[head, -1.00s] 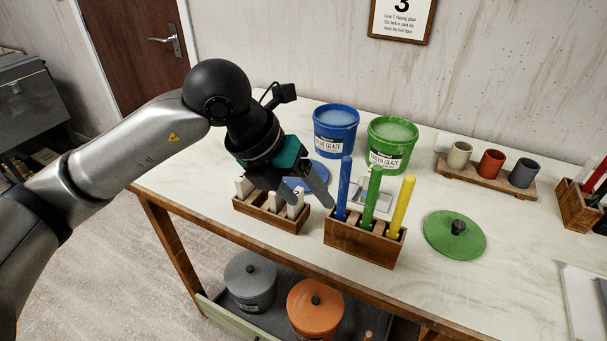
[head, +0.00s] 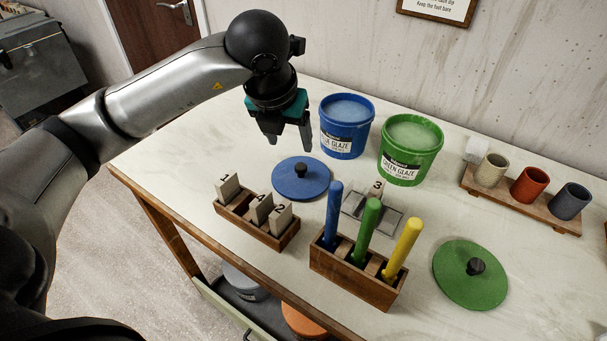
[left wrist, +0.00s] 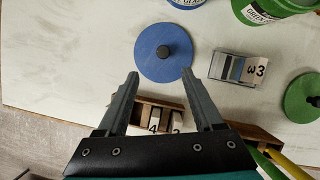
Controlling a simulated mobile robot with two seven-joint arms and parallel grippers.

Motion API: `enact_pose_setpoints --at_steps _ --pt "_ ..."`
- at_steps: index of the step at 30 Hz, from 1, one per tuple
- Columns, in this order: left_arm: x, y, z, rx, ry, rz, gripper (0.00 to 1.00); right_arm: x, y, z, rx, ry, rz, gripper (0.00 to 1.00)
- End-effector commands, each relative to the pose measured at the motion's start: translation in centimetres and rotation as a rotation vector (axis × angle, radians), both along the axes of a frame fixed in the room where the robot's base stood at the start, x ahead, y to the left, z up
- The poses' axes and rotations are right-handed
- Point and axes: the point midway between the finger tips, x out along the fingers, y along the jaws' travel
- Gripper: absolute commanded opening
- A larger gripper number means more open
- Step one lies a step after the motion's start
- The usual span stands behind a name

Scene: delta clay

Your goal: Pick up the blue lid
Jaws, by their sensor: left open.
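The blue lid (head: 301,180) lies flat on the table, with a dark round knob on top. It also shows in the left wrist view (left wrist: 150,55), just beyond my fingertips. My left gripper (head: 291,155) is open and empty, held above the table behind the lid in the head view. In the left wrist view its two fingers (left wrist: 160,74) are spread and point toward the lid, with nothing between them. The lid is fully visible in the head view. My right gripper is not in view.
The blue glaze bucket (head: 346,126) and green glaze bucket (head: 410,149) stand behind the lid. A wooden box with numbered tiles (head: 256,220) and a rack of coloured sticks (head: 357,277) stand in front. A green lid (head: 470,275) lies at right.

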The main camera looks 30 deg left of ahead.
Motion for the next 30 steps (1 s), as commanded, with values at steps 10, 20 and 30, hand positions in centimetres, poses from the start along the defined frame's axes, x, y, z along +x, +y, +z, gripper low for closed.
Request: enact_pose_setpoints --at_steps 10,20,30 --pt "2.1 0.2 -5.4 -0.001 0.000 0.000 0.68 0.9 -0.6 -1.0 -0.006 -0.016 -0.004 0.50" --pt "3.1 -0.2 -8.9 -0.001 0.003 -0.001 0.68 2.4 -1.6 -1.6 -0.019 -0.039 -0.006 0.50" --pt "4.0 0.0 -10.6 0.000 -0.001 -0.001 0.68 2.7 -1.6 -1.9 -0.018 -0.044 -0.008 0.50"
